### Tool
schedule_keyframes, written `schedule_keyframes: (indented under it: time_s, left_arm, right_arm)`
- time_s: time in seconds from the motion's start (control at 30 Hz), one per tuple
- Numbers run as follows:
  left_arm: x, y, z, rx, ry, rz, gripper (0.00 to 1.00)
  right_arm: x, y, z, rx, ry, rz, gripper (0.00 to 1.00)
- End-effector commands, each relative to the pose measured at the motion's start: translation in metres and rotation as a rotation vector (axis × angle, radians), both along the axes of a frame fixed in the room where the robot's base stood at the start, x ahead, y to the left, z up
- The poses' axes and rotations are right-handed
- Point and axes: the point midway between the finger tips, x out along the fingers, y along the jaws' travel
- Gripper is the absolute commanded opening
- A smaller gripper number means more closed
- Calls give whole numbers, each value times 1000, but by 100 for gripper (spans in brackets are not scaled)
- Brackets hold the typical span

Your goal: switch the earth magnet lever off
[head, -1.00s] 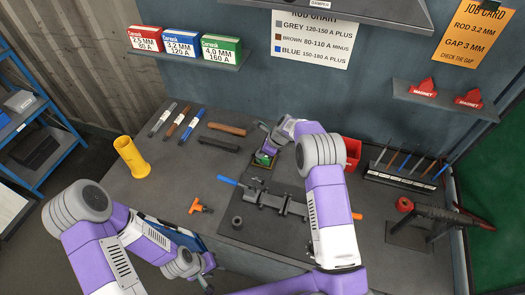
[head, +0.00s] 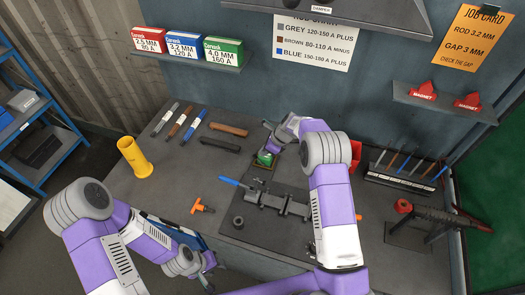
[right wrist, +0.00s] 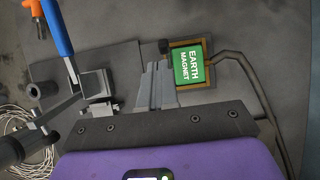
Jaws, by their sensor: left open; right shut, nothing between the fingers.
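The earth magnet (head: 265,158) is a small green block in a brown-rimmed frame on the bench, behind the grey fixture. In the right wrist view its label, EARTH MAGNET (right wrist: 191,66), is readable. A small dark knob (right wrist: 163,46) sits at the frame's upper left corner and may be its lever; I cannot tell for sure. My right gripper (head: 275,143) is at the magnet's far side. Its fingers (right wrist: 160,74) are shut and empty, just left of the magnet in the wrist view. My left gripper (head: 207,279) is open, low at the bench's front edge, far from the magnet.
A grey fixture with a blue handle (head: 230,182) stands in front of the magnet. An orange-handled tool (head: 202,206) lies left of it. A cable (right wrist: 245,65) runs past the magnet. A red bin (head: 354,155) and rod rack (head: 400,180) are to the right. A yellow cylinder (head: 134,157) stands left.

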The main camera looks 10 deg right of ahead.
Motion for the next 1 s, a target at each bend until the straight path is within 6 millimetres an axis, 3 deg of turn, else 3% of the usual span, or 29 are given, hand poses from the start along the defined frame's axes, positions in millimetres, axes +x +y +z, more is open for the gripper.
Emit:
schedule_keyframes:
  time_s: [0.13,0.53,0.7,1.0]
  left_arm:
    - [0,0,16,0,0,0,43]
    - [0,0,6,0,0,0,43]
    - [0,0,5,0,0,0,43]
    - [0,0,5,0,0,0,43]
  right_arm:
    - [-8,-20,23,1,-1,-1,0]
    - [-15,-30,100,1,-2,3,0]
    - [-17,-32,113,0,0,2,0]
    - [-17,-33,116,0,0,2,0]
